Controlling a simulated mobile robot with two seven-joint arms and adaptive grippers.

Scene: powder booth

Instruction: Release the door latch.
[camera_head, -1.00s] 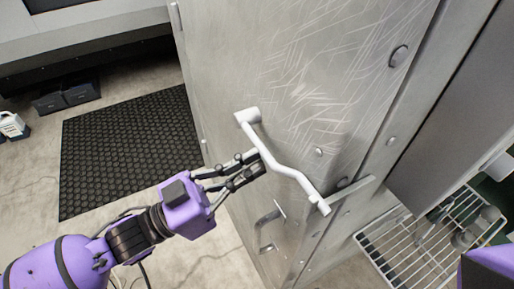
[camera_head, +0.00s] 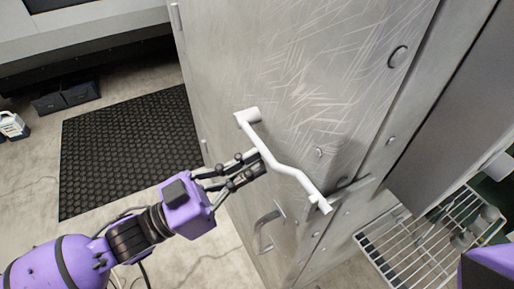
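The white door latch handle (camera_head: 283,167) is a bent bar on the scratched grey metal door (camera_head: 290,75). It slants from a pivot block at the upper left down to a free end at the lower right. My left gripper (camera_head: 262,160) reaches in from the left with its dark fingertips at the upper-middle part of the handle. The fingers look close together there, but whether they close on the bar is hard to see. Of my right arm only a purple part shows at the lower right edge; its gripper is out of view.
A lower pull handle (camera_head: 265,228) is on the door below the latch. A white wire rack (camera_head: 425,240) stands at the lower right.

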